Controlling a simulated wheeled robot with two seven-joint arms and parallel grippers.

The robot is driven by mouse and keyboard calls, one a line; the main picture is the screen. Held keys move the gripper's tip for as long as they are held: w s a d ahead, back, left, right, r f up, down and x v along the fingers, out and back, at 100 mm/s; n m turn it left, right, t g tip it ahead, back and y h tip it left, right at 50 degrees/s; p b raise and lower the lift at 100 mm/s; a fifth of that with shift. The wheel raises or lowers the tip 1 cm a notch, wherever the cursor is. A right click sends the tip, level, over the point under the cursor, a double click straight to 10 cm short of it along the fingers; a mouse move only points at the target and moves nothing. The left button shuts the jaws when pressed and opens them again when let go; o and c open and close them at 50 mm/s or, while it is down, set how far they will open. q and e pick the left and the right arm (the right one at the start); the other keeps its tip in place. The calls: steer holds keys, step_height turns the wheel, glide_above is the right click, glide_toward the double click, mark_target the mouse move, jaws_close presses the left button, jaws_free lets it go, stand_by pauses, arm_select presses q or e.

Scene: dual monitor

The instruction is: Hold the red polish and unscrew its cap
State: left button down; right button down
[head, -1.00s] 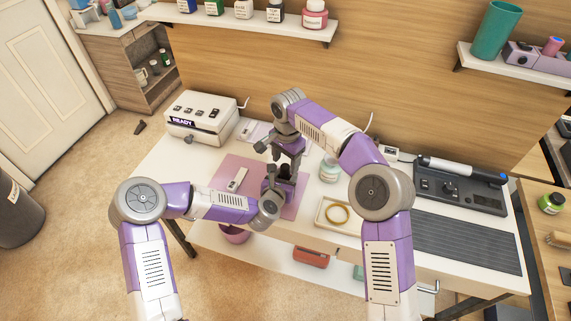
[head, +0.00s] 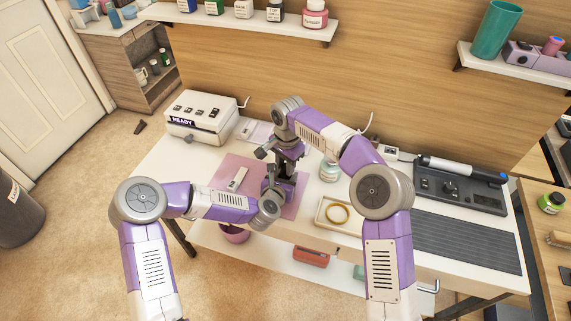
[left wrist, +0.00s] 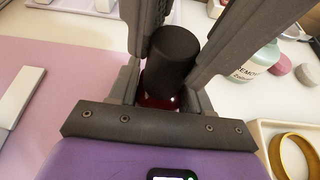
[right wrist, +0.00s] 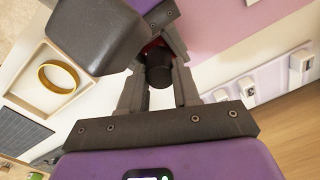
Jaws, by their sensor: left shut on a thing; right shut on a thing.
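The red polish bottle (left wrist: 158,103) shows as a small patch of dark red glass under its tall black cap (left wrist: 172,62) in the left wrist view. My left gripper (head: 276,187) is shut around the bottle body, above the pink mat. My right gripper (head: 288,158) comes from above and is shut on the black cap, which also shows in the right wrist view (right wrist: 158,72). The cap still sits on the bottle. Most of the bottle is hidden by the fingers, and in the head view the grippers cover both parts.
A pink mat (head: 236,166) with a white block (head: 237,179) lies below. A remover jar (head: 329,171) and a tray (head: 322,218) with a gold ring (head: 337,214) stand close on the right. A white READY machine (head: 202,118) stands back left.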

steer(key=n, duration=0.4)
steer(key=shift+n, duration=0.4)
steer(key=n, duration=0.3)
steer(key=shift+n, duration=0.3)
steer(key=n, duration=0.6)
steer(key=shift+w+n+g, duration=0.1)
steer(key=shift+n+g, duration=0.3)
steer(key=n, duration=1.4)
steer(key=shift+h, duration=0.3)
steer(key=shift+r, duration=0.15)
steer(key=shift+r, duration=1.05)
